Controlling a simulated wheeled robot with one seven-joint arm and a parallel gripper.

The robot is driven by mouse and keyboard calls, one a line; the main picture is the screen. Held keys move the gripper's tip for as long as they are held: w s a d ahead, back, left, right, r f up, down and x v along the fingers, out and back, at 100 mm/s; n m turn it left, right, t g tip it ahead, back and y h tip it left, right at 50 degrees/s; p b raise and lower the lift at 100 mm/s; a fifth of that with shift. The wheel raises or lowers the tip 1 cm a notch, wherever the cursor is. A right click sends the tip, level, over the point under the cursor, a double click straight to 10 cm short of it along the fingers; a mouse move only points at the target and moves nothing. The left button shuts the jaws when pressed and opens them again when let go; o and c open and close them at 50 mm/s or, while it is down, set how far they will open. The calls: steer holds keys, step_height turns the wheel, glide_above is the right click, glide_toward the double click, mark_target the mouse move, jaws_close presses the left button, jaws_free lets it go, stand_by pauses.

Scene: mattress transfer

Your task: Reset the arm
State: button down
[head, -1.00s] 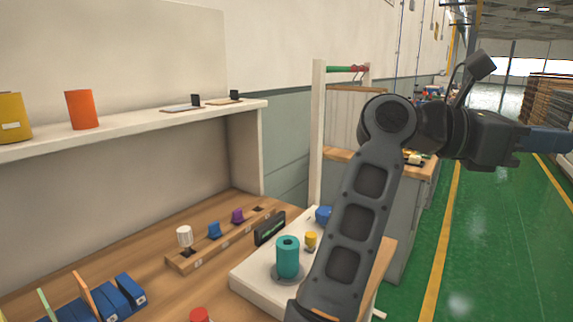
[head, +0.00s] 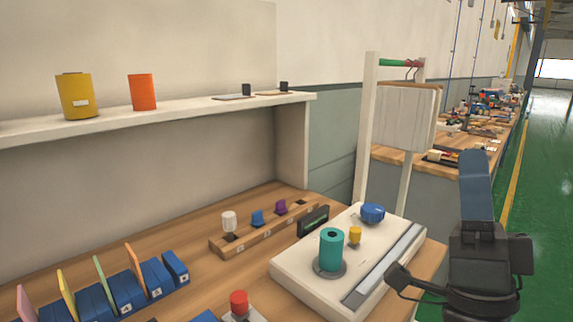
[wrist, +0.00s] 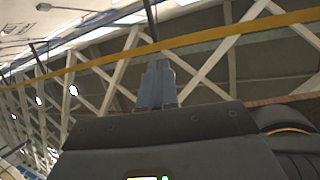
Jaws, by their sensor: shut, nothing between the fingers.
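My gripper (head: 475,165) is at the right side of the head view, pointing up, with its blue-grey fingers together and nothing between them. It is in front of the green floor, to the right of the workbench and apart from it. In the wrist view the shut fingers (wrist: 157,68) point up toward the roof beams, and no object is near them.
The wooden bench (head: 190,270) holds a white board (head: 310,285) with a teal cylinder (head: 331,248), a peg rack (head: 265,232) and blue holders (head: 125,290). A shelf (head: 190,108) and hanging rack (head: 368,130) stand behind. The green floor (head: 545,190) is clear.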

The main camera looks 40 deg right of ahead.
steer(key=a+f+n+y, duration=0.5)
steer(key=f+n+y, duration=0.5)
steer(key=y, duration=0.2)
steer(key=s+a+f+n+g+y, duration=0.1)
steer(key=s+a+f+n+g, duration=0.1)
steer(key=s+f, duration=0.3)
steer(key=s+a+f+n+g+y+b, duration=0.1)
steer(key=s+a+f+g, duration=0.3)
steer(key=f, duration=0.4)
steer(key=s+a+f+n+g+y+b, duration=0.1)
steer(key=s+a+f+n+g+y, duration=0.1)
steer(key=s+a+f+g, duration=0.2)
step_height(320, 180, down, 3)
steer(key=shift+s+n+g, duration=0.3)
steer(key=shift+s+g, duration=0.4)
steer(key=shift+s, duration=0.15)
